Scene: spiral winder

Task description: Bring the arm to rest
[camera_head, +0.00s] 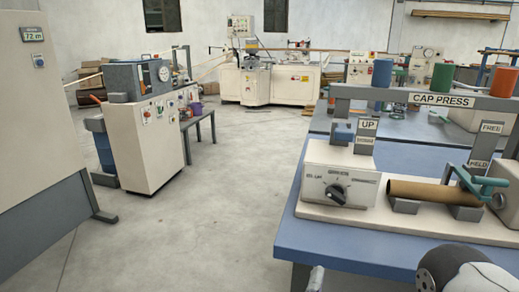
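A rounded white and black part of my own arm (465,272) shows at the bottom right, in front of the blue bench. Neither gripper can be made out. A small grey piece (316,279) shows at the bottom edge, and I cannot tell what it is. On the bench stands the cap press (440,99), with a grey beam over a cream control box (333,186) with a black knob. A brown cardboard tube (418,192) lies level on grey supports. A teal clamp handle (478,181) sits at the tube's right end, by the FREE and HELD signs.
The blue bench (340,248) fills the lower right. A cream machine (145,145) and a large grey-cream cabinet (40,150) stand at left. The concrete floor (215,220) between is clear.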

